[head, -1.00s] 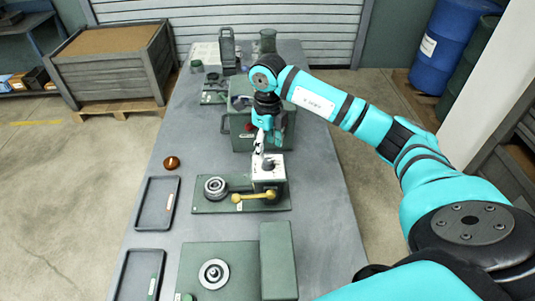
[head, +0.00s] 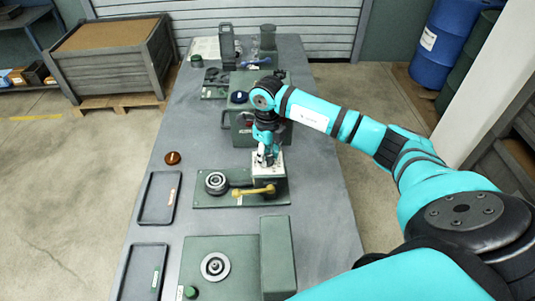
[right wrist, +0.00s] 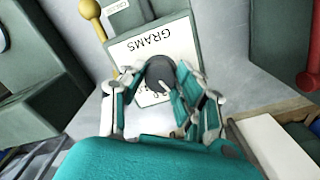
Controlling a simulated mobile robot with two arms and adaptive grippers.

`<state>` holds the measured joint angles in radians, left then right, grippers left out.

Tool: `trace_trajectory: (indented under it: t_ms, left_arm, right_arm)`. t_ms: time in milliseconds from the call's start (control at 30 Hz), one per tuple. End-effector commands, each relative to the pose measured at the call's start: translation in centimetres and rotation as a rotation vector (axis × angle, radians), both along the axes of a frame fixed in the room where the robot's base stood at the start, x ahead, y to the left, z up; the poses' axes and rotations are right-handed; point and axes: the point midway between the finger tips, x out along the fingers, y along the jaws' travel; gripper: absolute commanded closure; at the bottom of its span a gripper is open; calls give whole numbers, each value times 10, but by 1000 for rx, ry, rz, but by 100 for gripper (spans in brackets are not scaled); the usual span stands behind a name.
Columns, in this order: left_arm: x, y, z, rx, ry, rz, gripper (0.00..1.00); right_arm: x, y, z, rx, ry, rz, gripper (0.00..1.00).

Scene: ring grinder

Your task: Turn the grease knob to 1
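The grease knob is a dark round knob (right wrist: 160,72) on a white plate marked "GRAMS" (right wrist: 160,46). The plate tops a small box (head: 268,174) on the green fixture in the middle of the table. My right gripper (head: 267,159) points down over the box and hides most of the knob in the head view. In the right wrist view its fingers (right wrist: 160,100) stand spread on either side of the knob, with a gap showing on the left. The pointer and most of the numbers are hidden. My left gripper is not in view.
A yellow-handled lever (head: 254,191) crosses the box's near side, beside a round metal spindle (head: 216,183). A larger green machine (head: 240,136) stands just behind. Two dark trays (head: 143,217) lie at left. The table's right edge strip is clear.

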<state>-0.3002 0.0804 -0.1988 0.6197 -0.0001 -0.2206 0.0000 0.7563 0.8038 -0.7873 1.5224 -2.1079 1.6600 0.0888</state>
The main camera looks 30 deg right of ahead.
Motion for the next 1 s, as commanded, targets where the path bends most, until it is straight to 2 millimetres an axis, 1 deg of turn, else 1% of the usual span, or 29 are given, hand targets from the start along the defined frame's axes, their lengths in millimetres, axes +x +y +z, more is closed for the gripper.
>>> trace_trajectory:
  t_ms: [33,133,333,467,667,1000]
  left_arm:
    - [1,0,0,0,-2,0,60]
    - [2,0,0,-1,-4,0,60]
    - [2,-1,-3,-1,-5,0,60]
    - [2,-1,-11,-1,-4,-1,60]
    - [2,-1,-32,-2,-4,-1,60]
    - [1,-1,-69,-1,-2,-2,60]
  right_arm:
    - [0,0,0,0,0,0,88]
    - [0,0,0,0,0,0,100]
    - [0,-1,0,-1,-1,13,100]
    - [0,-1,-2,-1,0,51,100]
    - [1,-1,-4,-3,-3,171,100]
    - [1,-1,-4,-2,-4,444,100]
